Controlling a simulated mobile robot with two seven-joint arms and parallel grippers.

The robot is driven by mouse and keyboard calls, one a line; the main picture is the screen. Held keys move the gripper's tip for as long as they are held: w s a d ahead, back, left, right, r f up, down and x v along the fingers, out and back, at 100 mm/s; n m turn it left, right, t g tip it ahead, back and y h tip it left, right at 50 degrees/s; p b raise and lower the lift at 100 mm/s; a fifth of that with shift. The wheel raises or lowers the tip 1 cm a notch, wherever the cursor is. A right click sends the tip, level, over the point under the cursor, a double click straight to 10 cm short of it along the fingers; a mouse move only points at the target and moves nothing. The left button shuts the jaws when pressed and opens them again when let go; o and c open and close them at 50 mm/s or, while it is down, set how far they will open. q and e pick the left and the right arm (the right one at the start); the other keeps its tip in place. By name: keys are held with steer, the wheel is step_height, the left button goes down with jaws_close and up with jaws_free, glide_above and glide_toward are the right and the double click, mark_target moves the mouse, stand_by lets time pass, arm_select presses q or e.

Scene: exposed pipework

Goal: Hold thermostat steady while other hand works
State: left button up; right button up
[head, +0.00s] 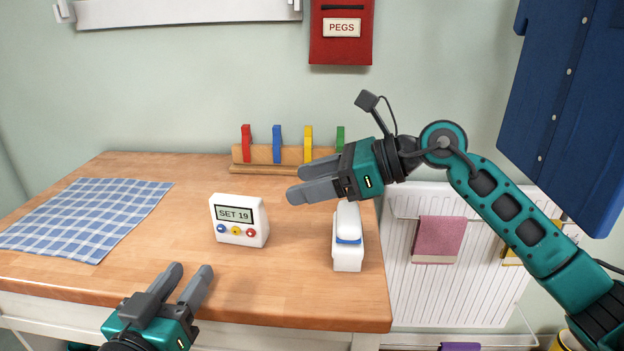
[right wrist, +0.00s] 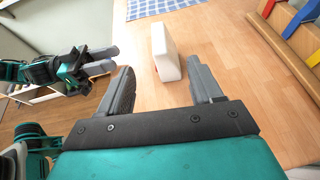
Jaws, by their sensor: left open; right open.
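The thermostat (head: 239,220) is a white block standing upright on the wooden worktop, with a "SET 19" display and blue, yellow and red buttons. My left gripper (head: 191,270) is open and empty, in front and to the left of the thermostat, apart from it. My right gripper (head: 294,184) is open and empty, above the worktop to the right of the thermostat. In the right wrist view the thermostat (right wrist: 166,52) shows as a plain white block just beyond the open fingers; its face is hidden there. My left gripper also shows in that view (right wrist: 116,59).
A white object with a blue band (head: 347,255) stands under my right gripper near the right edge. A wooden rack (head: 262,154) with coloured upright pieces is at the back. A checked cloth (head: 88,218) lies left. A radiator (head: 400,270) is beyond the right edge.

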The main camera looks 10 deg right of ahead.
mark_target(251, 199)
steer(key=x, duration=1.2)
steer(key=shift+w+a+f, duration=0.2)
steer(key=shift+a+f, duration=0.05)
steer(key=shift+a, duration=0.05)
steer(key=shift+c, duration=0.4)
jaws_close()
arm_select(q)
jaws_close()
arm_select(e)
steer(key=shift+s+f, duration=0.1)
stand_by(1.0)
